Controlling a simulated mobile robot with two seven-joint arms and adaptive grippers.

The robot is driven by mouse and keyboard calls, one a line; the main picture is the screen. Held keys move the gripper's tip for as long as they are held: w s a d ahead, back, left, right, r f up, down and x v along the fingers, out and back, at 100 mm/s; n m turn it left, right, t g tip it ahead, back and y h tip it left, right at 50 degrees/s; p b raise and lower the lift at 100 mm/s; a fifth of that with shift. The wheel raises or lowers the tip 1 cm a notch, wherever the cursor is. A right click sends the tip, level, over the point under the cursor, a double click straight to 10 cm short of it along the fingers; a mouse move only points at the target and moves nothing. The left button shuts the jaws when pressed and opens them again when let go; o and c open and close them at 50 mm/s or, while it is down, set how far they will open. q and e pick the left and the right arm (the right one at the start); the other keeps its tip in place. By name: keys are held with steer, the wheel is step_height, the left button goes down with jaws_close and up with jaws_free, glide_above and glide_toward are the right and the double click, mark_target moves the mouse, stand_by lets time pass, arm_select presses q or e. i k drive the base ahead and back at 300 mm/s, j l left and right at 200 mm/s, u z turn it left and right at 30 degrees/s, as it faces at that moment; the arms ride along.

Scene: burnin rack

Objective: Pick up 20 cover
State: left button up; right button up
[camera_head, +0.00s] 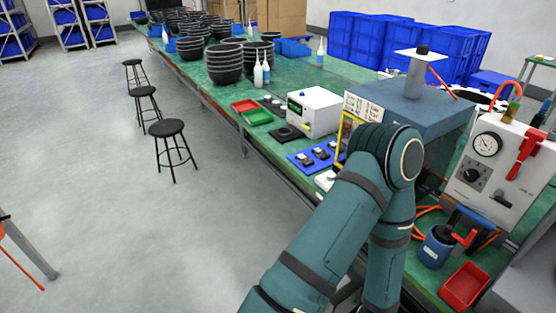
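I cannot make out anything marked as the 20 cover. A blue tray (296,161) on the green bench holds several small dark-and-pale parts (320,153), too small to identify. One of my teal arms rises from the bottom edge, bends right of the middle and folds back down. It hides part of the bench behind it. No fingertips of either gripper show, so I cannot see whether anything is held.
Black stools (167,128) stand at left; the floor between is clear.

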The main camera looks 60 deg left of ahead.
mark_target(303, 159)
steer(key=u, duration=1.75)
steer(key=i+j+z, duration=0.1)
steer(key=z, duration=0.25)
steer(key=i+j+z, duration=0.1)
steer(key=z, duration=0.25)
steer(key=j+z, duration=0.15)
steer(key=z, duration=0.2)
steer(key=i+j+z, duration=0.15)
steer(key=j, duration=0.15)
steer(key=j+z, duration=0.15)
steer(key=j, duration=0.2)
steer(key=i+j+z, duration=0.1)
steer(key=j, duration=0.25)
steer(key=i, duration=0.05)
